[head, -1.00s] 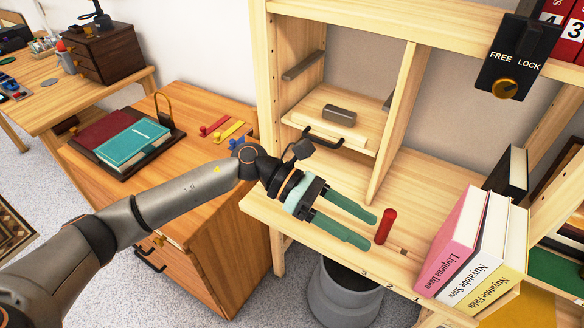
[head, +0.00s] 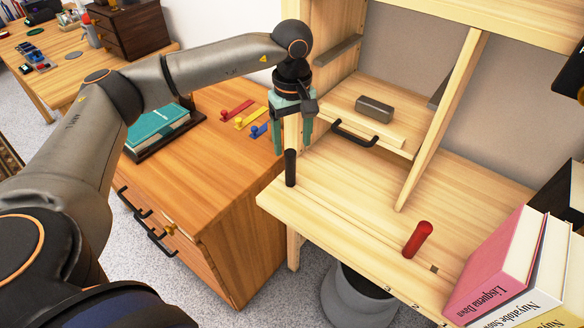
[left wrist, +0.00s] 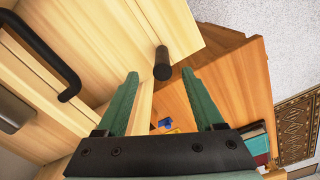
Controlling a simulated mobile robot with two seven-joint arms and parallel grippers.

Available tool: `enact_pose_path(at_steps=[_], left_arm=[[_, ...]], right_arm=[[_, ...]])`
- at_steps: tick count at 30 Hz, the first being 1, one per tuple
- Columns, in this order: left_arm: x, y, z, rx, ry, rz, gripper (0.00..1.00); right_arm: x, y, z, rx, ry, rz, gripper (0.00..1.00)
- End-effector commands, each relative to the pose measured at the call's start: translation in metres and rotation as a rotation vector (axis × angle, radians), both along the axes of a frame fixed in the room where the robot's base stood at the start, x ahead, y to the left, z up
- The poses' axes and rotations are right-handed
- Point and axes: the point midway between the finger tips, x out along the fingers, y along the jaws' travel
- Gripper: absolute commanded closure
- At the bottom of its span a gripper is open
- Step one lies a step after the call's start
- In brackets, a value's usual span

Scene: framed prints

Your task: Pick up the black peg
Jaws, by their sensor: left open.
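The black peg (head: 290,168) stands upright near the left front corner of the light wooden shelf board (head: 345,215). My left gripper (head: 292,146) points down above the peg in the head view, with its green fingers apart. In the left wrist view the black peg (left wrist: 162,63) shows just beyond and between the open fingertips (left wrist: 160,74). Nothing is between the fingers. My right gripper is not in view.
A red peg (head: 418,239) stands farther right on the board, beside a small square hole. Books (head: 500,265) stand at the right. A drawer with a black handle (head: 354,133) and a grey block (head: 374,108) is behind. A grey bin (head: 360,300) stands below.

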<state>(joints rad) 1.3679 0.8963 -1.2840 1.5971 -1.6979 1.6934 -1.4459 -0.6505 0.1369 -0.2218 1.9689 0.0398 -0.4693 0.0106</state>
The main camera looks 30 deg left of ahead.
Motion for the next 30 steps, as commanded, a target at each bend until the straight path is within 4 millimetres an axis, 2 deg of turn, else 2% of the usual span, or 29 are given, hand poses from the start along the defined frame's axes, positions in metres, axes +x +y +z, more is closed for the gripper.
enact_pose_path(at_steps=[3,8,18,26,30], left_arm=[[0.0,0.0,-0.016,-0.002,0.001,0.0,0.31],[0.0,0.001,-0.026,-0.001,0.0,0.001,0.31],[0.0,0.007,-0.071,-0.002,0.001,0.002,0.31],[0.0,0.006,-0.074,-0.003,-0.002,0.002,0.31],[0.0,0.006,-0.074,-0.003,-0.001,0.002,0.44]], right_arm=[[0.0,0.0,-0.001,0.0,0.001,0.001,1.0],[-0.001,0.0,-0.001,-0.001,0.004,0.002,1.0],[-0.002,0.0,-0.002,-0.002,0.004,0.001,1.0],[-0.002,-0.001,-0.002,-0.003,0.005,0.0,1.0],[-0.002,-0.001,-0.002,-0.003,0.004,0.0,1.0]])
